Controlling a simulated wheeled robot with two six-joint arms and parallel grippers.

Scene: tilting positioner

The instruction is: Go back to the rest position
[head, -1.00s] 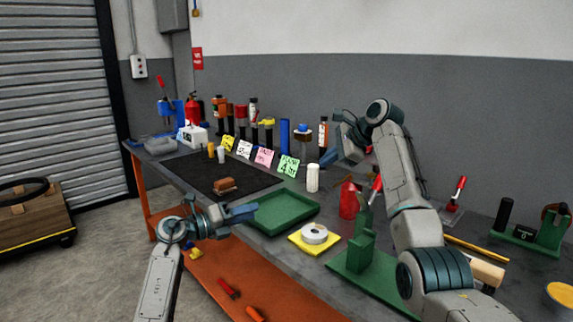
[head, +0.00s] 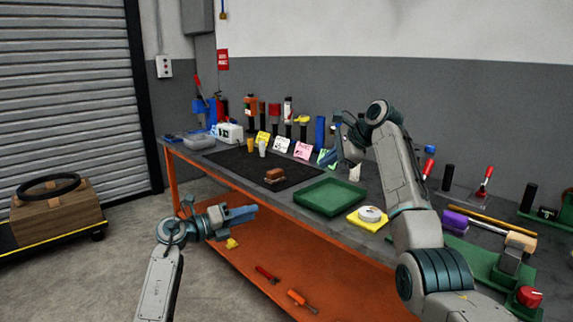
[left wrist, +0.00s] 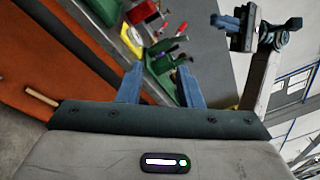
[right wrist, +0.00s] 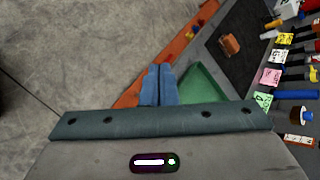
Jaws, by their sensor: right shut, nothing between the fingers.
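My left gripper (head: 250,213) is open and empty in the head view, in front of the bench's near edge with the orange lower shelf behind it in the picture. In the left wrist view its two blue fingers (left wrist: 159,84) stand well apart with nothing between them. My right gripper (head: 331,157) is raised on a bent arm, in front of the bench's back items in the picture. In the right wrist view its blue fingers (right wrist: 158,86) are together and empty. The right arm's links hide part of the bench.
The workbench holds a green tray (head: 301,199), a black mat (head: 232,160) with a brown block (head: 275,175), a yellow pad with a white roll (head: 370,214), and bottles and cards along the back. A wooden box (head: 60,208) stands on a cart at left. The floor between is clear.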

